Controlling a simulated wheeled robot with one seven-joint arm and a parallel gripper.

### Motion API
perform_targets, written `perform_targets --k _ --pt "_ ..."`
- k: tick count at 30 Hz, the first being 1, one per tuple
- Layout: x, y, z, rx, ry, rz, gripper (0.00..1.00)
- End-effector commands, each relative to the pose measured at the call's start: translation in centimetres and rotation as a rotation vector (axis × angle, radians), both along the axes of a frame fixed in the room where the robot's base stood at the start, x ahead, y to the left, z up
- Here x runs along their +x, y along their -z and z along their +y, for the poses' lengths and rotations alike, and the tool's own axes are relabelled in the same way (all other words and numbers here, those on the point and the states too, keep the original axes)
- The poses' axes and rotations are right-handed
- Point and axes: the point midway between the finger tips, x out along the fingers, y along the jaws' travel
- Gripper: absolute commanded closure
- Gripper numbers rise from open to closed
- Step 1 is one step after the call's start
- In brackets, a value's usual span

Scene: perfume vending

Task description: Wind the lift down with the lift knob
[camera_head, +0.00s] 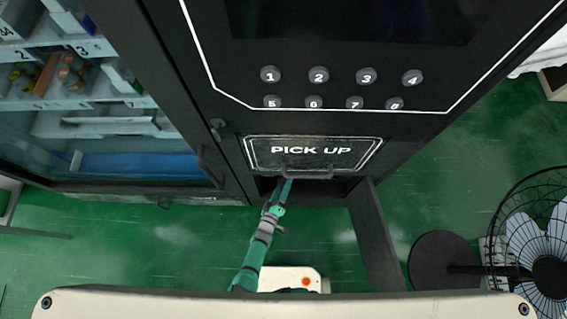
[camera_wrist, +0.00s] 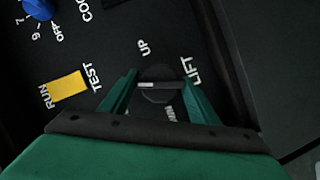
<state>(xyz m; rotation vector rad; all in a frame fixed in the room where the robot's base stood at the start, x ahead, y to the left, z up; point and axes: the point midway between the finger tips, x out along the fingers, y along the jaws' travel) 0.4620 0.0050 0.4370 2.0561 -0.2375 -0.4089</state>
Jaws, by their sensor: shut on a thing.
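The lift knob (camera_wrist: 158,92) is a round black dial with a pale pointer bar, set in a dark panel in the wrist view. The word UP is printed above it, LIFT to its right, and a partly hidden DOWN label below. The pale bar lies roughly level in the picture. My gripper (camera_wrist: 155,88) has its two green fingers on either side of the knob, shut on it. In the head view my arm reaches into the dark opening below the PICK UP flap (camera_head: 312,152), and my gripper and the knob are hidden there.
On the same panel are a yellow RUN/TEST switch (camera_wrist: 68,88) and a blue dial (camera_wrist: 38,8). Numbered buttons (camera_head: 318,75) sit above the flap. The open black door (camera_head: 374,235) stands right of my arm. A fan (camera_head: 545,265) stands at the far right.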

Motion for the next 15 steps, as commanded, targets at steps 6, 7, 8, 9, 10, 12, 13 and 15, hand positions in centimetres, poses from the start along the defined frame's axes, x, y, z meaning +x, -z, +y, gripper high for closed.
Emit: perform_targets --k 6,7,8,9,10,12,13,15 --pt "-0.13 0.12 -0.31 -0.007 0.007 0.002 0.67" --pt "-0.13 0.12 -0.31 -0.006 0.007 0.002 0.67" --pt "-0.13 0.12 -0.31 -0.006 0.007 0.002 0.67" --pt "-0.14 0.12 -0.31 -0.006 0.007 0.002 0.67" --pt "-0.14 0.12 -0.31 -0.006 0.007 0.002 0.67" --pt "-0.14 0.12 -0.31 -0.006 0.007 0.002 0.67" --pt "-0.14 0.12 -0.31 -0.005 0.007 0.002 0.42" --pt "-0.12 0.11 -0.29 -0.006 0.006 0.002 0.27"
